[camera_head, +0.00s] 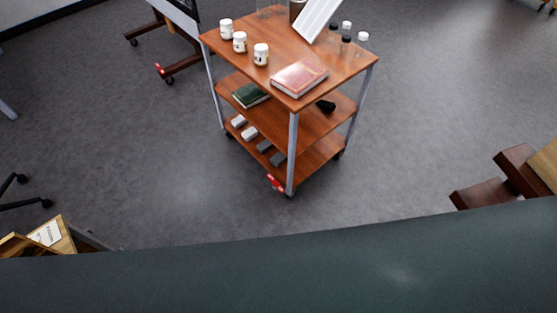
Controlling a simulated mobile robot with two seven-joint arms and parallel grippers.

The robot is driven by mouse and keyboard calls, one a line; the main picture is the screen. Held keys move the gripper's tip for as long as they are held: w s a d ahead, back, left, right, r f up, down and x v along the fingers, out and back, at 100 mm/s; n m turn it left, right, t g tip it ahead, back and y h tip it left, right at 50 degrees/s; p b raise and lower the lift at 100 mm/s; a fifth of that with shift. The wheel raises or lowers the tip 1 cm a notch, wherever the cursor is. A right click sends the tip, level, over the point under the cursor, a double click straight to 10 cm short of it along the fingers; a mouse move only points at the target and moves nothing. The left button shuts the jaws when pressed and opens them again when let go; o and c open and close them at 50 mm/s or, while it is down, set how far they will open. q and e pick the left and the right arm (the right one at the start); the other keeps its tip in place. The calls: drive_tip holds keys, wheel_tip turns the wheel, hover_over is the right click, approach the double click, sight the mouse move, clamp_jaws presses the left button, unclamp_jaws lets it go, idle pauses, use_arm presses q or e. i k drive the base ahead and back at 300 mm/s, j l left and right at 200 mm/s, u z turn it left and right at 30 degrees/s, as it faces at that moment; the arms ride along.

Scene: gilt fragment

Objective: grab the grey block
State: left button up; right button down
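Two small dark grey blocks lie on the bottom shelf of a wooden cart. One grey block (264,146) is near the shelf's middle, and the other grey block (278,158) is just to its right and nearer to me. Two white blocks, one farther back (238,121) and one nearer (249,133), lie to their left in the same row. Neither of my grippers is in view.
The cart's top (260,80) holds a red book (299,77), several white jars and small bottles, and a tilted white panel (318,15). Its middle shelf holds a green book (250,95) and a dark object (326,106). Brown wooden steps (519,170) stand right. Floor around the cart is clear.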

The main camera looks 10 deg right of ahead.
sight(278, 158)
drive_tip(key=i+l+u, duration=0.15)
drive_tip(key=i+l, duration=0.4)
drive_tip(key=i+l+u, duration=0.1)
drive_tip(key=i+l, duration=0.4)
drive_tip(key=i+l+u, duration=0.15)
drive_tip(key=i+l, duration=0.3)
drive_tip(key=l, duration=0.3)
